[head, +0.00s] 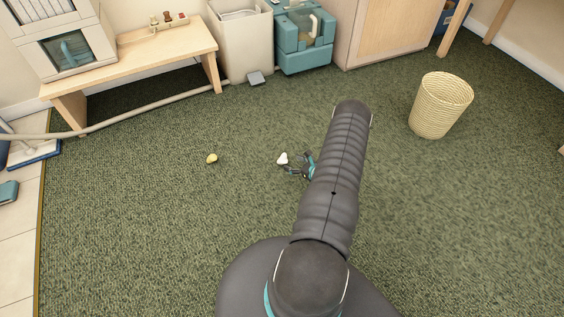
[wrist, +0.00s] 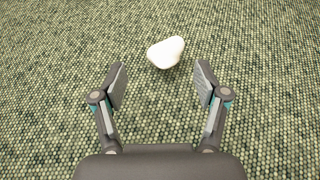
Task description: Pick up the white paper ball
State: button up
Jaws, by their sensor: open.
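The white paper ball (head: 282,158) lies on the green carpet near the middle of the head view. It also shows in the wrist view (wrist: 166,52), just beyond the fingertips and roughly centred between them. My gripper (head: 294,166) is low over the carpet, close beside the ball on its right in the head view. In the wrist view my gripper (wrist: 160,78) has its two fingers spread wide, with only carpet between them. The fingers do not appear to touch the ball. My arm hides part of the gripper in the head view.
A small yellow object (head: 212,159) lies on the carpet left of the ball. A woven basket (head: 441,105) stands to the right. A wooden bench (head: 150,52), a pale bin (head: 241,45) and a teal box (head: 303,40) line the back. The carpet around the ball is clear.

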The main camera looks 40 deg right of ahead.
aim_at(284, 157)
jog(key=shift+d+x, duration=0.1)
jog(key=shift+x, duration=1.85)
jog(key=shift+d+x, duration=0.15)
jog(key=shift+x, duration=1.85)
jog(key=shift+w+r, duration=0.1)
jog(key=shift+r, duration=0.05)
jog(key=c, duration=0.8)
jog(key=shift+c, duration=0.2)
